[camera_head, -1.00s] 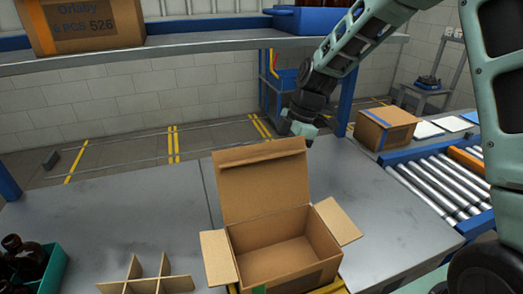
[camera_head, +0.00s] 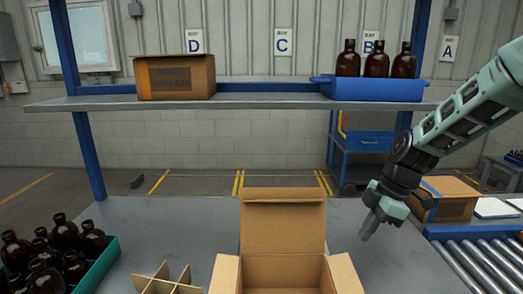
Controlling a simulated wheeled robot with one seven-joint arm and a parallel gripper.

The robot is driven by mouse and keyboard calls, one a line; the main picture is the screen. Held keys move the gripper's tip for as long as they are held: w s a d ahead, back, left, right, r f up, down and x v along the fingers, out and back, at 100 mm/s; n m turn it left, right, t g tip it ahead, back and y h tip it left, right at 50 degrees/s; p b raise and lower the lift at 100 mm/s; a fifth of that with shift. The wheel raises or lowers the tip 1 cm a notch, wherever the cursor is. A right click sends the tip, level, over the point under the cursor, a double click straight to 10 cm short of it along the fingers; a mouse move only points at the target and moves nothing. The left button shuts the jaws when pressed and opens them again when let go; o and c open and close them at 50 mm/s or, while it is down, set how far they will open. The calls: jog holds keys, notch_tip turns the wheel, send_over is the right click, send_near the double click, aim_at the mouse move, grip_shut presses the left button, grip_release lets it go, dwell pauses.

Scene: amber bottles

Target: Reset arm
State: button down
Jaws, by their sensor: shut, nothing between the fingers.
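My gripper (camera_head: 369,229) is at the right of the head view, shut and empty. It points down and left, above the grey table (camera_head: 205,222) and to the right of the open carton's raised flap. My arm comes in from the right edge. The open cardboard carton (camera_head: 283,222) stands at the table's front middle with its flaps spread, and its lower part is cut off by the picture's bottom edge.
Amber bottles (camera_head: 65,232) stand in a green crate (camera_head: 98,268) at left. A cardboard divider (camera_head: 168,281) lies beside the carton. Right are a roller conveyor (camera_head: 485,262) and another box (camera_head: 453,199).

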jog(key=s+a+r+m, duration=0.1)
jog(key=s+a, duration=0.2)
jog(key=s, duration=0.1)
jog(key=s+a+r+m+h, duration=0.1)
jog(key=s+a, duration=0.2)
jog(key=s, duration=0.1)
jog(key=s+a+r+m, duration=0.1)
jog(key=s+a+m, duration=0.1)
jog(key=s+a, duration=0.1)
jog(key=shift+s+a+r+g, duration=0.3)
jog(key=shift+s+a, duration=0.05)
jog(key=shift+s, duration=0.3)
jog(key=s+a+r+m+h, duration=0.1)
jog(key=s+m, duration=0.5)
jog(key=s, duration=1)
jog(key=shift+s+a+h, duration=0.15)
jog(key=shift+s+h, duration=0.2)
jog(key=shift+h, duration=0.25)
